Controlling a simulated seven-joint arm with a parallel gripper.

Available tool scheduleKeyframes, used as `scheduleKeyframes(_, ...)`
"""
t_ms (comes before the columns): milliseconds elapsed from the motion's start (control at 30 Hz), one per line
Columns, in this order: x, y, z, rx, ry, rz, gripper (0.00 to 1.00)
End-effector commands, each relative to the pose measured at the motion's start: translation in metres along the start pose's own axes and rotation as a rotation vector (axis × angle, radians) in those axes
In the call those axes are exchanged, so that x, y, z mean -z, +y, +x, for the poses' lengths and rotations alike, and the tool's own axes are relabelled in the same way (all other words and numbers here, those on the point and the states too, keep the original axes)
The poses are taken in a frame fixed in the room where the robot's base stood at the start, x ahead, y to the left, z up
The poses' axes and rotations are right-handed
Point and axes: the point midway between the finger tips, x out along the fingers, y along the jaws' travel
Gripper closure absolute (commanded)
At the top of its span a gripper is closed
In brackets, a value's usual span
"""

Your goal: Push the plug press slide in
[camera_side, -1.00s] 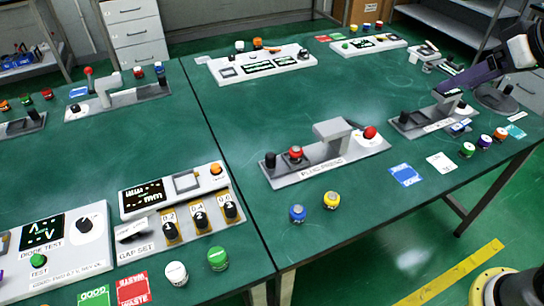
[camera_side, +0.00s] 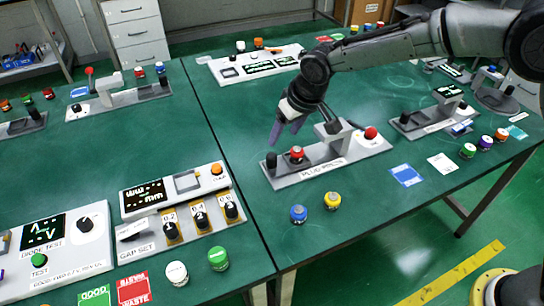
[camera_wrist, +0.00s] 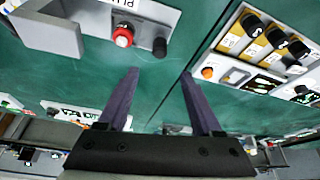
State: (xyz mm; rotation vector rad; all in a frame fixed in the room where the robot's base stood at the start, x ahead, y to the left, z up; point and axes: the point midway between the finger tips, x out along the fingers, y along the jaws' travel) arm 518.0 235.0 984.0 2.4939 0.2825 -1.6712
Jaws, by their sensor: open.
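The plug press (camera_side: 318,170) is a pale grey plate labelled PLUG PRESS on the green table. It carries a black knob (camera_side: 271,161) at its left end, a red-topped part (camera_side: 296,154), a grey bracket (camera_side: 331,131) and a red ball (camera_side: 370,133) at its right. In the wrist view the plate's end shows upper left, with the black knob (camera_wrist: 159,47), red-topped part (camera_wrist: 122,37) and bracket (camera_wrist: 48,30). I cannot tell which part is the slide. My gripper (camera_side: 286,132) is open and empty, with purple fingers, above and behind the press's left half. It also shows in the wrist view (camera_wrist: 160,75).
Blue (camera_side: 298,213) and yellow (camera_side: 332,201) round pieces lie in front of the press. The gap set panel (camera_side: 150,245) stands to the left across the table seam. Another grey station (camera_side: 425,122) stands to the right. The table behind the press's left end is clear.

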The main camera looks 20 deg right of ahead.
Motion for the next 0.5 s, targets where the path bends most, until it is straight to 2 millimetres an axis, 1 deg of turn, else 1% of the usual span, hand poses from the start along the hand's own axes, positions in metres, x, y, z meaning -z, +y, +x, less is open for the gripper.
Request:
scheduleKeyframes(67,0.0,0.0,0.006,0.0,0.0,-0.001,0.33)
scheduleKeyframes(167,0.0,0.0,0.02,-0.001,-0.001,0.0,0.33)
scheduleKeyframes(500,0.0,0.001,0.086,0.0,-0.001,0.002,0.33)
